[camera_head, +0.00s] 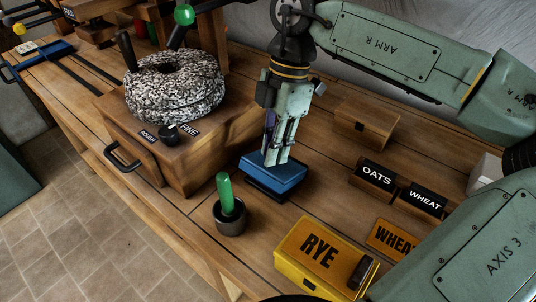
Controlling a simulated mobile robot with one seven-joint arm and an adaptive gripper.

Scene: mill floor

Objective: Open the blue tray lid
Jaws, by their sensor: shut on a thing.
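The blue tray lid (286,181) is a small, flat-topped blue piece on the wooden bench, near the middle of the camera_head view. A dark base shows below its front edge. My gripper (277,163) points down onto it from above, with its fingertips at the top of the lid. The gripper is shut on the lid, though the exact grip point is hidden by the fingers. I cannot tell whether the lid is raised off the base.
A stone mill (175,88) on a wooden housing stands left. A dark cup (231,224) with a green-handled tool stands close in front. A yellow RYE box (302,270), a wooden box (364,125), and OATS (371,182) and WHEAT (421,203) blocks lie right.

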